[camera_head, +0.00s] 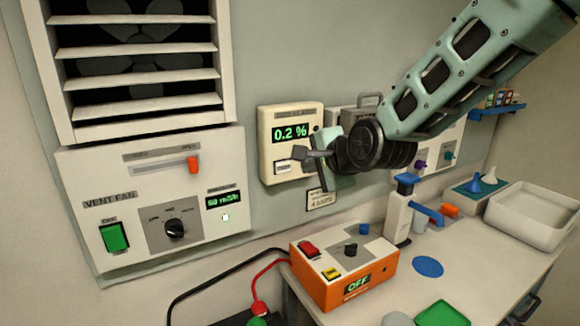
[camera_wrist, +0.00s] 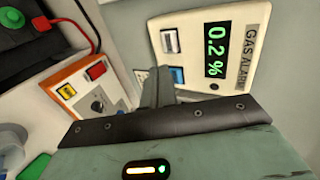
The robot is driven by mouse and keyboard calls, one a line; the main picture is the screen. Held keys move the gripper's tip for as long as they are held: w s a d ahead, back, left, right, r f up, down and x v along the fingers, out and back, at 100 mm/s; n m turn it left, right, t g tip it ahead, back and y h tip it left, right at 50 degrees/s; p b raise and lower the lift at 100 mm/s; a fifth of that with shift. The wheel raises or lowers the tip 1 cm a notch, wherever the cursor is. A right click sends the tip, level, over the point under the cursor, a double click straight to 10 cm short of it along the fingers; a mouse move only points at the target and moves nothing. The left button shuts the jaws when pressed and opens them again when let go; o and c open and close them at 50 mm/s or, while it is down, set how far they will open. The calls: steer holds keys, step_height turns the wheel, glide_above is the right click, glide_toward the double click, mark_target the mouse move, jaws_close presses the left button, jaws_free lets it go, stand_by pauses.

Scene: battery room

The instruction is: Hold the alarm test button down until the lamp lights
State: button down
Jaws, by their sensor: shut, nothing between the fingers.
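The cream gas alarm panel (camera_head: 265,150) hangs on the wall in mid-view, its green display reading 0.2 %. In the wrist view the panel (camera_wrist: 245,60) appears turned sideways, labelled GAS ALARM. A white piece (camera_wrist: 170,41) and a blue button (camera_wrist: 177,75) sit below the display. The blue button is hidden behind my gripper in the head view. A small dark round spot (camera_head: 316,128), perhaps the lamp, shows no light. My gripper (camera_head: 309,158) is shut and empty at the panel's lower right. Its fingertips (camera_wrist: 160,75) appear close to the blue button; I cannot tell whether they touch.
Below on the bench stands an orange box (camera_head: 345,285) reading OFF, with red and black cables. A blue-and-white pump-like device (camera_head: 397,220) and a pale tray (camera_head: 530,215) stand right. The vent fan panel (camera_head: 150,200) is left. A small sign (camera_head: 321,200) hangs below the alarm.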

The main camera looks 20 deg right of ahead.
mark_target(282, 162)
steer(key=p+x, duration=0.1)
steer(key=x, duration=0.2)
steer(key=r+p+x, duration=0.1)
steer(key=x, duration=0.2)
steer(key=w+p+x, duration=0.1)
steer(key=p+x, duration=0.1)
steer(key=x, duration=0.1)
steer(key=shift+a+r, duration=0.2)
steer(key=shift+r, duration=0.1)
steer(key=shift+w+a+f+b, duration=0.1)
steer(key=shift+w+b, duration=0.5)
steer(key=shift+w+r, duration=0.15)
steer(key=shift+r, duration=0.2)
stand_by(0.7)
